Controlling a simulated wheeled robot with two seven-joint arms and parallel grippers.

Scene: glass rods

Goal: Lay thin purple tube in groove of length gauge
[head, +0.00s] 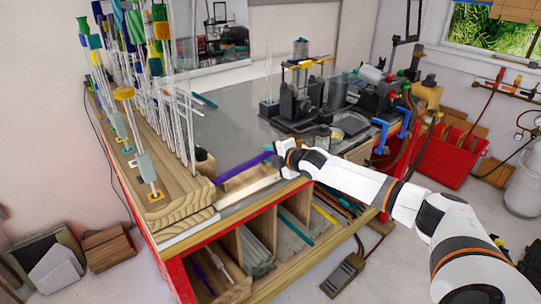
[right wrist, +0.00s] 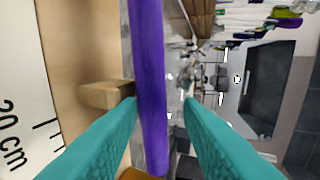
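The thin purple tube (head: 243,166) is on or just above the back edge of the length gauge, slanting up to the right in the head view. I cannot tell whether it rests in the groove. The wooden length gauge (head: 245,181) lies along the table's front edge. My right gripper (head: 277,158) is at the tube's right end. In the right wrist view, the purple tube (right wrist: 148,70) runs between my two teal fingers (right wrist: 161,100). A gap shows between the tube and the right finger. My left gripper is out of view.
The gauge's white scale (right wrist: 25,110) reads 20 cm, and a small wooden block (right wrist: 105,95) stands beside it. A wooden rack (head: 165,190) of upright glass rods stands at left. Equipment (head: 305,100) fills the back right. The grey tabletop (head: 225,125) between them is mostly clear.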

